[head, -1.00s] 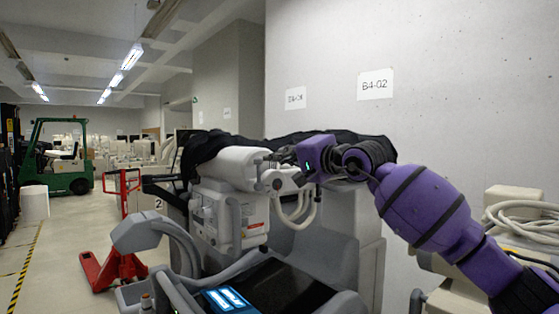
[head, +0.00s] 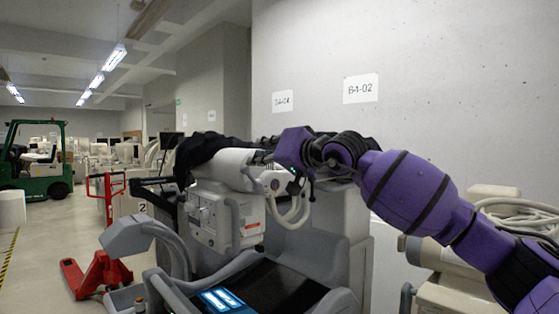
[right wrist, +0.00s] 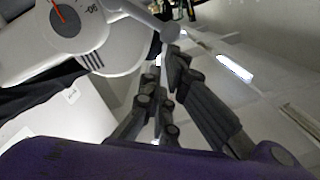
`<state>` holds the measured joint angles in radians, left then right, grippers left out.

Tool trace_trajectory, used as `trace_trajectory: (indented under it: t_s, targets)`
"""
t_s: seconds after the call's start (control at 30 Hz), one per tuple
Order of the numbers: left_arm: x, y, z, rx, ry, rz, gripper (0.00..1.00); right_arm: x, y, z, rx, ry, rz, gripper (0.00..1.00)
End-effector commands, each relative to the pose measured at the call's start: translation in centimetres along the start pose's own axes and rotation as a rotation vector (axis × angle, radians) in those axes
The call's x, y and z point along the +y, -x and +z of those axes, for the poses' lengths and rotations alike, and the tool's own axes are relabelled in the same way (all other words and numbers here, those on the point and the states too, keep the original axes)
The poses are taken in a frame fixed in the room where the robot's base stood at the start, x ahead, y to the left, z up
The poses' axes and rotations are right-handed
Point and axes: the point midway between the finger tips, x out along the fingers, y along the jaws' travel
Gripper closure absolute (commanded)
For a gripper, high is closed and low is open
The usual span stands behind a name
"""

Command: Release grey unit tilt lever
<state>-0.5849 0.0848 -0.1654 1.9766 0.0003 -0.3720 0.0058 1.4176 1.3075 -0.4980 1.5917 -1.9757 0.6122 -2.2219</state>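The grey unit (head: 222,215) stands in the middle of the head view, with a white cylindrical head (head: 228,163) on top. In the right wrist view the white head (right wrist: 75,35) has a round dial with an orange mark. A light lever arm (right wrist: 135,12) with a rounded end runs from it to just beyond my fingertips. My right gripper (right wrist: 169,72) has its tips close together near that end; whether they touch it is unclear. In the head view my right gripper (head: 262,157) is at the right end of the white head, largely hidden by my wrist. My left gripper is out of view.
A black cover (head: 205,147) lies behind the white head. Hoses (head: 295,208) hang beneath my right wrist. A lit screen (head: 222,300) is at the front. A red pallet jack (head: 95,272) and green forklift (head: 38,170) stand left, with open floor between. The wall is close behind.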

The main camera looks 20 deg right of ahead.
Motion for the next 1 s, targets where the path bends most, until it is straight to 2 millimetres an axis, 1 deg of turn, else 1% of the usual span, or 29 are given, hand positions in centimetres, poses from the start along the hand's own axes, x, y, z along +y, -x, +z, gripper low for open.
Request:
trace_trajectory:
  t_s: [0.03,0.2,0.43,0.7,1.0]
  targets:
    - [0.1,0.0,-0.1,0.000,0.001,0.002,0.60,-0.2,-0.1,0.5,-0.004,0.045,0.005,1.00]
    - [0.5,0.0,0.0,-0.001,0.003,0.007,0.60,-0.9,-0.1,1.5,-0.005,0.187,0.014,1.00]
    - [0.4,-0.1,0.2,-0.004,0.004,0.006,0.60,-1.6,-0.2,2.7,-0.006,0.335,0.022,1.00]
    - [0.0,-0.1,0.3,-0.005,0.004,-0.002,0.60,-1.9,-0.3,3.5,-0.006,0.327,0.023,1.00]
    - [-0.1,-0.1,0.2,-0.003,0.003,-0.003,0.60,-2.1,-0.3,3.6,-0.004,0.326,0.020,1.00]
